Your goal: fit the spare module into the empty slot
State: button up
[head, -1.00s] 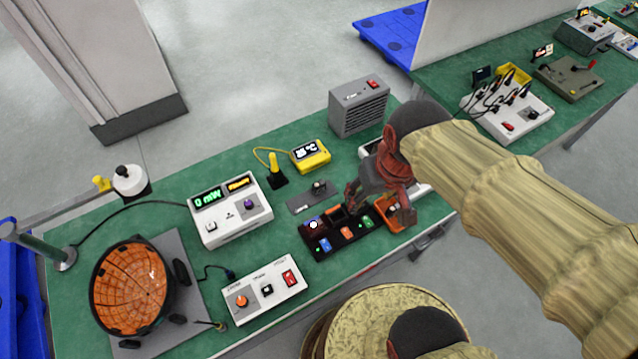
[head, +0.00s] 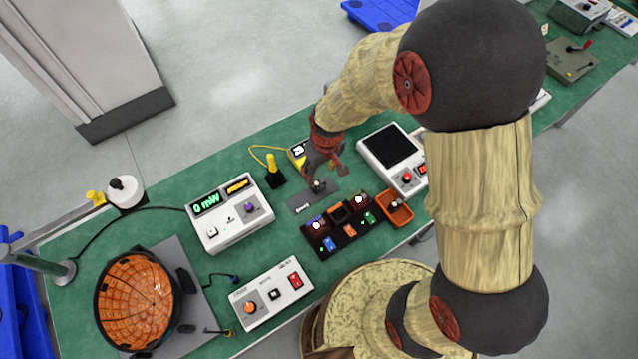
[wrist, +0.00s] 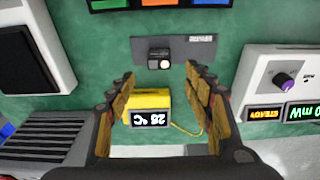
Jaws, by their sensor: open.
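The spare module (wrist: 159,58), a small dark block with a pale round knob, sits on a grey pad (wrist: 200,50) labelled in white. In the head view, the same pad (head: 300,204) lies just behind the black module rack (head: 322,229). My gripper (wrist: 160,76) is open, its fingers on either side of the module's line but apart from it. In the head view, my gripper (head: 325,176) hangs over the pad and partly hides the module. The rack holds several modules with coloured labels; an orange-edged dark opening (head: 338,213) in its back row looks like the empty slot.
A yellow temperature meter (wrist: 150,101) lies behind the pad, close to my fingers. A white power meter (head: 230,213) stands left, a control box (head: 268,294) front left. An orange tray (head: 408,217) and a white unit with a black panel (head: 409,178) are right of the rack.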

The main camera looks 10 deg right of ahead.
aim_at(319, 182)
jog(key=shift+w+f, duration=0.15)
jog(key=shift+f, duration=0.6)
jog(key=f+b, duration=0.1)
jog(key=f, duration=0.1)
jog(key=f+b, duration=0.1)
jog(key=f, duration=0.2)
jog(key=shift+w+a+f, duration=0.1)
jog(key=shift+w+f, duration=0.1)
jog(key=shift+f, duration=0.1)
jog(key=shift+c, duration=0.7)
jog(key=c, duration=1.1)
jog(key=shift+c, duration=0.2)
